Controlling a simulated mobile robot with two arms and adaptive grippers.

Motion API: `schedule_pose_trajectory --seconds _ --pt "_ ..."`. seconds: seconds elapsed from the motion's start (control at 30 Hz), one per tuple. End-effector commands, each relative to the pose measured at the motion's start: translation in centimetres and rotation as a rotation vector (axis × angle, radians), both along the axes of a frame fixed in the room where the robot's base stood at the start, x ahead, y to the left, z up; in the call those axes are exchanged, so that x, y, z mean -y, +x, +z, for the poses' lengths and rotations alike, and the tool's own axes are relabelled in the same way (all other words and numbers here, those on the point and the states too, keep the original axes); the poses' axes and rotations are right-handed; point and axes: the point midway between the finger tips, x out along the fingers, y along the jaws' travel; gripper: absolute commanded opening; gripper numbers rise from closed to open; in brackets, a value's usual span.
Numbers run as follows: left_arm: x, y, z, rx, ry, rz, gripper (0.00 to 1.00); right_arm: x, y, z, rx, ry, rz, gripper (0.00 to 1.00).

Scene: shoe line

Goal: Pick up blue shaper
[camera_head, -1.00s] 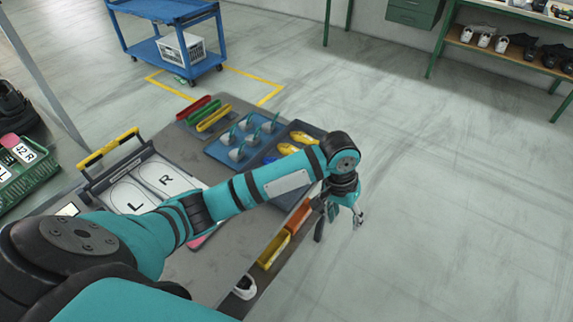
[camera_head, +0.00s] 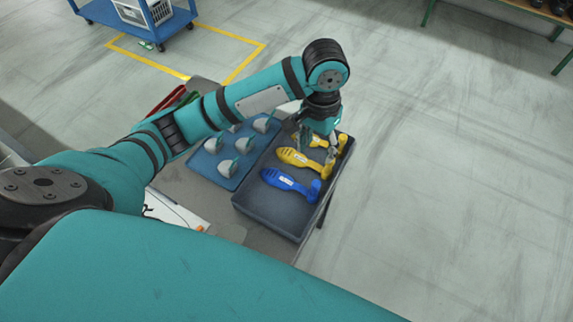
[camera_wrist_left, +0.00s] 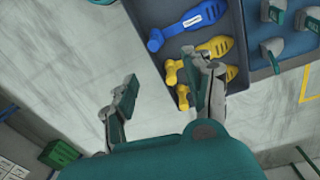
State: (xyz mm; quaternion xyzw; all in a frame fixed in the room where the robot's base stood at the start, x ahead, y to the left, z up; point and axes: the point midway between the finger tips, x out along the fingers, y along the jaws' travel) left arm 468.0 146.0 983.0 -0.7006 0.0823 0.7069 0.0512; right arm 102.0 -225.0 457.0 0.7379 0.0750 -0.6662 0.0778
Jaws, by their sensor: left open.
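The blue shaper (camera_head: 290,185) lies in a dark tray (camera_head: 266,218) on the table, nearest me in the row. It also shows at the top of the left wrist view (camera_wrist_left: 181,25). Two yellow shapers lie beyond it in the same tray; the nearer yellow shaper (camera_head: 300,159) is beside it. My left gripper (camera_head: 318,150) is above the yellow shapers at the tray's right side, apart from the blue one. In the left wrist view my left gripper (camera_wrist_left: 160,95) has its fingers wide apart with nothing between them. My right gripper is not in view.
A blue tray (camera_head: 214,172) with several grey-and-teal pieces stands left of the dark tray. A blue cart (camera_head: 178,22) stands on the floor at the back left. The floor right of the table is clear.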

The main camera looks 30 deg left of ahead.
Motion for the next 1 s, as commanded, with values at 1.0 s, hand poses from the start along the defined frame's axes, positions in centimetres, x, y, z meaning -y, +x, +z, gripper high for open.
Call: schedule_pose_trajectory --seconds 1.0 --pt "0.9 -0.3 -15.6 -0.003 0.002 0.001 0.51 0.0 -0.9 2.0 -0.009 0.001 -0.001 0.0"
